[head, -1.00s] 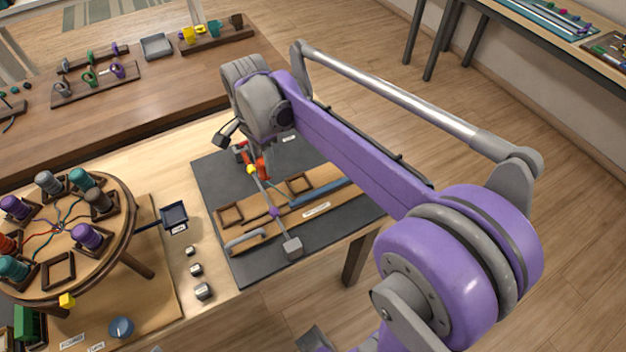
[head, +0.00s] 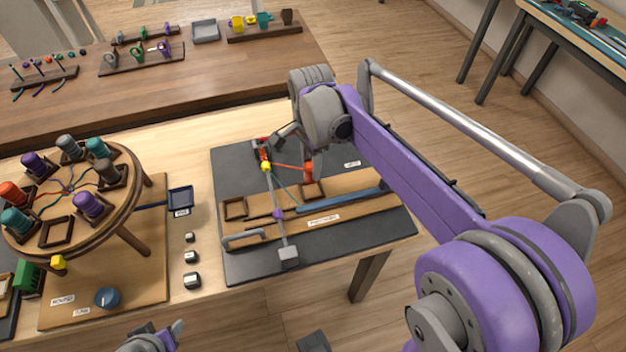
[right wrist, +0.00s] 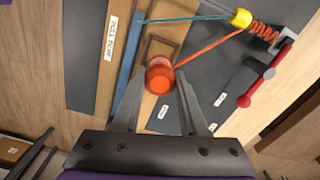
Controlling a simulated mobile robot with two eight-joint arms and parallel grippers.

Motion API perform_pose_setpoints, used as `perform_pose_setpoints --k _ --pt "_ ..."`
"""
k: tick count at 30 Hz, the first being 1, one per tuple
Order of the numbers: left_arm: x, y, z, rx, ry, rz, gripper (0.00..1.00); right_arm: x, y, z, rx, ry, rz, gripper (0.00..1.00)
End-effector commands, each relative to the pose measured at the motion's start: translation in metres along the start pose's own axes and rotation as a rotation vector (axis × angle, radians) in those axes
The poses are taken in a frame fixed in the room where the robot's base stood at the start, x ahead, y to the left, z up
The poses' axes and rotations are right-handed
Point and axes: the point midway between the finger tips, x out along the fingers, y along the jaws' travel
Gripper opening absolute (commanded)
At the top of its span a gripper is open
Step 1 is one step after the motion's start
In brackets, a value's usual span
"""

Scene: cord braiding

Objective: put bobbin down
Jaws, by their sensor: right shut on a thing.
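My right gripper (head: 311,172) is shut on an orange bobbin (right wrist: 160,78), which also shows in the head view (head: 310,167). An orange cord (right wrist: 208,48) runs taut from the bobbin to a yellow piece (right wrist: 241,18) by a red spring. A square wooden holder (right wrist: 160,47) on the board lies just beyond the bobbin in the wrist view; it also shows in the head view (head: 321,188). I cannot tell whether the bobbin touches it. A grey and purple part at the bottom edge of the head view may be my left gripper (head: 163,338); its jaws are unclear.
A second square holder (head: 235,208) sits empty at the board's left. A grey rod with a block (head: 288,254) crosses the board. The round braiding stand (head: 125,215) with several bobbins is at left. Small weights (head: 191,257) stand between. The dark mat (head: 235,265) has bare room in front.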

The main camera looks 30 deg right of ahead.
Motion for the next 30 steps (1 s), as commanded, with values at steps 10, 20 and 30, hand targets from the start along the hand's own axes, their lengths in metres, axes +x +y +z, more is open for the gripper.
perform_pose_setpoints --k 10,20,30 --pt "0.004 0.0 0.003 0.0 -0.002 0.0 0.5 0.043 0.0 0.0 0.0 0.0 0.0 0.0" --pt "0.004 0.0 0.003 0.0 -0.002 0.0 0.5 0.051 0.0 0.0 0.0 0.0 0.0 0.0" --pt "0.009 0.0 0.006 0.0 -0.003 0.0 0.5 0.058 0.0 0.0 0.0 0.0 0.0 0.51"
